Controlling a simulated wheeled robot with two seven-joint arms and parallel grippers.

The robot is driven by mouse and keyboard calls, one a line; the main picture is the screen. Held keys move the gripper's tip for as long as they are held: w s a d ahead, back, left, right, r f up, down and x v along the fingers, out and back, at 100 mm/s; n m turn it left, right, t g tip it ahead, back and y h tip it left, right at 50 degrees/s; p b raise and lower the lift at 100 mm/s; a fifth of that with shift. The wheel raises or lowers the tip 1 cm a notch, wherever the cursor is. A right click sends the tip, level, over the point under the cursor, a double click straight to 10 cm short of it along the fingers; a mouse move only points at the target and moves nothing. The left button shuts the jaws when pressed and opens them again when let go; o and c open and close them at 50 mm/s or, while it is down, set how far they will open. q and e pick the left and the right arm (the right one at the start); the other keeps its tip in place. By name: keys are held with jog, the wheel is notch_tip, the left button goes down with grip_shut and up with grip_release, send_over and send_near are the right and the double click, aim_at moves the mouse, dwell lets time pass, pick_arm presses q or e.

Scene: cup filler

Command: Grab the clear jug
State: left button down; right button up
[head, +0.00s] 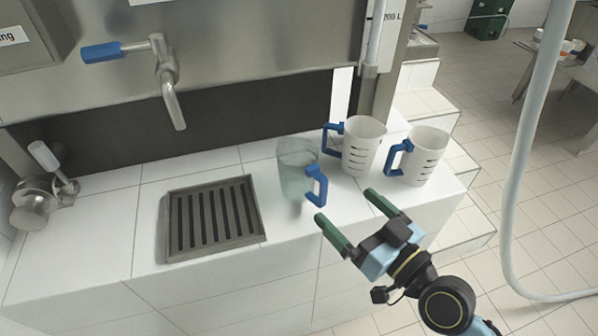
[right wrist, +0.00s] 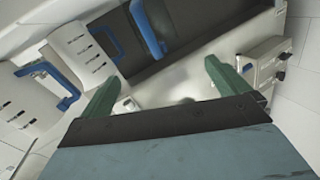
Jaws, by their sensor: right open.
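The clear jug (head: 295,172) stands upright on the white tiled counter in the head view, just right of the drain grate. It is see-through with a blue handle (head: 316,186) pointing right, toward my right gripper. My right gripper (head: 345,205) is open and empty, with its green fingers spread, to the right and in front of the handle and apart from it. In the right wrist view the open green fingers (right wrist: 160,72) show nothing held between them. A blue handle (right wrist: 148,30) shows beyond them; I cannot tell for certain that it is the clear jug's. My left gripper is out of view.
Two white jugs with blue handles (head: 364,146) (head: 418,156) stand close behind and right of the clear jug. A dark drain grate (head: 214,216) lies left of it. A metal tap (head: 172,88) hangs above the grate. A pale hose (head: 522,160) hangs at the right.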

aim_at(311, 169)
jog(key=p+x, duration=0.1)
jog(key=x, duration=1.2)
jog(key=shift+d+r, duration=0.1)
jog(key=c, duration=1)
